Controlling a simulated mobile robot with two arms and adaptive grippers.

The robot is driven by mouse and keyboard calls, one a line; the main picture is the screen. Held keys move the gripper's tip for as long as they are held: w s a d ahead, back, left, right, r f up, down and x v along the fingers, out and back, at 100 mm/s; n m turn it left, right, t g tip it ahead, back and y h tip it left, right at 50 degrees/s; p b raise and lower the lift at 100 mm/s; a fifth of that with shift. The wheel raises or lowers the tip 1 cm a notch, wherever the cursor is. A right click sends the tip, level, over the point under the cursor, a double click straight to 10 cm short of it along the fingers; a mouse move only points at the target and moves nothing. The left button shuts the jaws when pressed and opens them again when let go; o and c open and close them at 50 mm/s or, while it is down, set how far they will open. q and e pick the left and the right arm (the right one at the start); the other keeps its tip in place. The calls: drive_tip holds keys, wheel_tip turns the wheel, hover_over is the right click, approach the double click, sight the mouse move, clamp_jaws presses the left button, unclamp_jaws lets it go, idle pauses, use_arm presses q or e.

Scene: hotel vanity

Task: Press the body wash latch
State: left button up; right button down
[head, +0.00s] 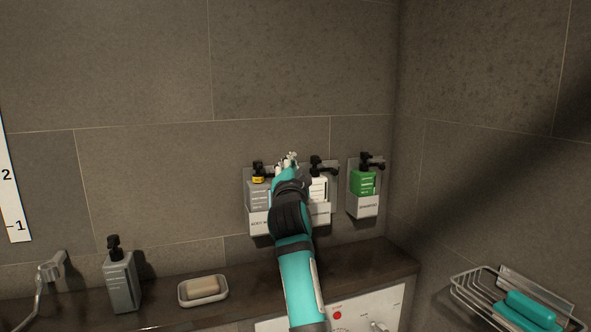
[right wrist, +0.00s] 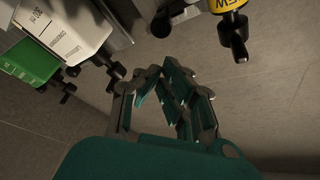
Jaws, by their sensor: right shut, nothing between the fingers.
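The body wash bottle (head: 258,194) is grey with a yellow tag and a black pump top (head: 258,168). It stands in the left place of a wall holder whose label begins "BODY W". In the right wrist view its yellow tag (right wrist: 225,4) and black pump (right wrist: 234,38) show at the top right. My right gripper (head: 291,159) is shut and empty, at pump height just right of the body wash pump, with a gap between them. The right wrist view shows its folded fingers (right wrist: 166,78) apart from the pump. My arm hides part of the holder. My left gripper is not in view.
A white conditioner bottle (head: 319,188) stands close right of my gripper. A green shampoo bottle (head: 363,182) hangs further right. The counter bears a grey pump bottle (head: 120,282) and a soap dish (head: 183,298). A wire basket (head: 462,289) is at lower right. The wall above is clear.

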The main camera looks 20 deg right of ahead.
wheel_tip(320, 180, up, 8)
drive_tip(key=a, duration=0.1)
drive_tip(key=shift+s, duration=0.35)
drive_tip(key=shift+r, duration=0.1)
